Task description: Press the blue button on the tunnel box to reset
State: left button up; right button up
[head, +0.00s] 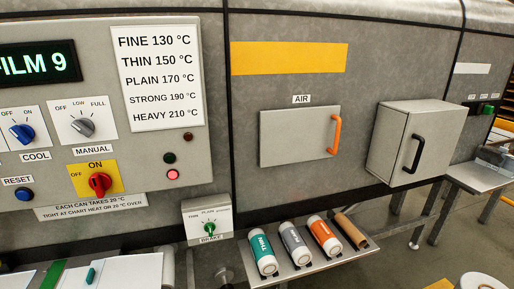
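The blue reset button (24,194) is at the lower left of the grey tunnel box's control panel (190,100), under a white RESET label (17,180). Nothing covers it. Above it is a blue knob (22,133) marked OFF and ON, labelled COOL. To its right is a red knob (100,184) on a yellow OFF/ON plate. A red lamp (172,175) on the panel looks lit, with a dark green lamp (169,158) above it. A display (38,62) reads "FILM 9". Neither of my grippers shows in the head view.
Below the panel are a small brake box (208,220) with a green knob and a shelf (300,272) holding several rolls and bottles. A closed hatch with an orange handle (336,134) and a protruding box with a black handle (414,153) are at right. Space before the panel looks clear.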

aim_at(24, 195)
jog(key=u, duration=1.45)
